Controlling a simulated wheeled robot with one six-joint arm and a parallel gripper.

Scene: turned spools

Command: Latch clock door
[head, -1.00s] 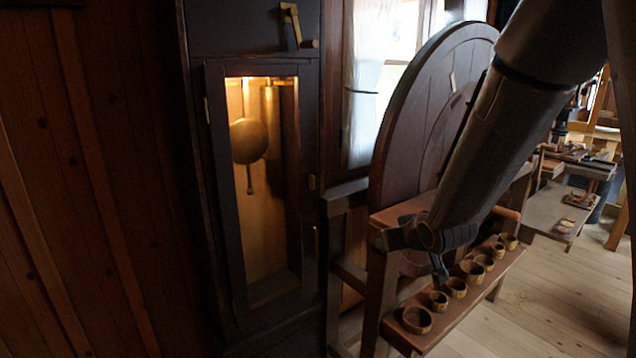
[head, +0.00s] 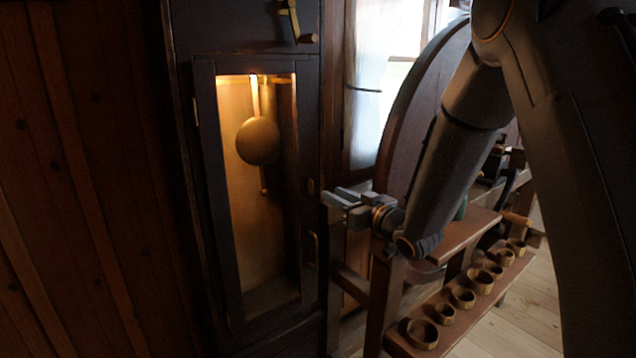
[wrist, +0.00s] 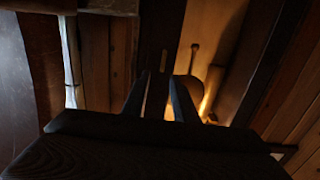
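The clock door (head: 207,150) is a dark wooden frame around a tall glazed opening on the clock case. It looks shut or nearly shut; I cannot tell whether it sits flush. A small brass fitting (head: 311,186) and a brass pull (head: 315,248) are at its right edge. My gripper (head: 335,197) is just right of that edge, near the brass fitting's height, with its fingers pointing at the clock.
A round pendulum bob (head: 258,141) hangs inside the lit case. A brass crank with a wooden knob (head: 306,39) is above the door. A large wooden wheel (head: 408,120) and a shelf of several small cups (head: 463,297) stand close on the right, beneath my arm.

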